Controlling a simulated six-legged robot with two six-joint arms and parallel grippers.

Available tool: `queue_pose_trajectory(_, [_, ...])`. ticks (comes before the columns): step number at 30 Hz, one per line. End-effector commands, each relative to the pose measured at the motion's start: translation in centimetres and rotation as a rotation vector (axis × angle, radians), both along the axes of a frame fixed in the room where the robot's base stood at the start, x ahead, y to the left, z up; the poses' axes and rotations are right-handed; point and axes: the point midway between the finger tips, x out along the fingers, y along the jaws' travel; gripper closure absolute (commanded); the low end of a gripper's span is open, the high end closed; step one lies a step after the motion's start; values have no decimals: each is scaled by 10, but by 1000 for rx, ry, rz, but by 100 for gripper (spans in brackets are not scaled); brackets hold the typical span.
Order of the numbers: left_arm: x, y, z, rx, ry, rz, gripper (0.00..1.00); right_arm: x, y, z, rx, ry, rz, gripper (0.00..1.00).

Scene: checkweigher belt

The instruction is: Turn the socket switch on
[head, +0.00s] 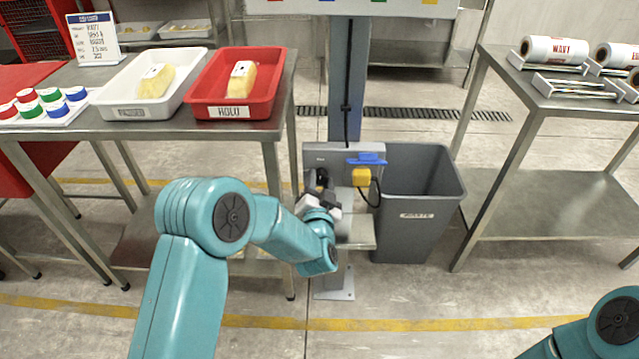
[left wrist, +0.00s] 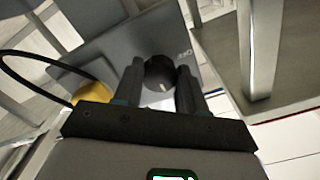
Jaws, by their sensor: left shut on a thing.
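The grey socket box (head: 343,155) is mounted on the post, with a dark round switch knob (head: 321,176) on its left part. In the left wrist view the knob (left wrist: 159,72) bears a pale pointer mark, and small lettering, hard to read, stands on the box face (left wrist: 203,75) beside it. My left gripper (head: 319,190) is at the box; in the left wrist view its two dark fingers (left wrist: 160,84) are on either side of the knob, shut on it. A yellow plug (head: 361,177) with a black cable sits right of the knob. My right gripper is out of view.
A blue object (head: 367,159) lies across the box's upper right. A grey waste bin (head: 417,215) stands right of the post. The left table (head: 175,132) holds white and red trays; the right table (head: 545,100) holds film rolls.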

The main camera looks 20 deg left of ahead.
Motion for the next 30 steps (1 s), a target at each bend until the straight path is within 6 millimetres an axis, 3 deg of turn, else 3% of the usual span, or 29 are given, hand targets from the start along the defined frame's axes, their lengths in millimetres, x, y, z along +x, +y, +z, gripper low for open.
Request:
queue_pose_trajectory(7, [0, 0, -1, 1, 3, 0, 90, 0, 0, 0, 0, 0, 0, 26])
queue_pose_trajectory(8, [0, 0, -1, 1, 3, 0, 53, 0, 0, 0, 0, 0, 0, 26])
queue_pose_trajectory(9, [0, 0, -1, 1, 3, 0, 40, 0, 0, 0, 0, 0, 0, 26])
queue_pose_trajectory(10, [0, 0, -1, 2, 2, 0, 35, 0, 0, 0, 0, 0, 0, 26])
queue_pose_trajectory(22, [-9, -3, 0, 0, 3, -2, 35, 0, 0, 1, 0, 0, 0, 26])
queue_pose_trajectory(26, [-33, -11, 0, 1, 4, -5, 35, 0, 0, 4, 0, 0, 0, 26])
queue_pose_trajectory(30, [-70, -22, 0, 1, 4, -6, 35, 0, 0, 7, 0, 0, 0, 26])
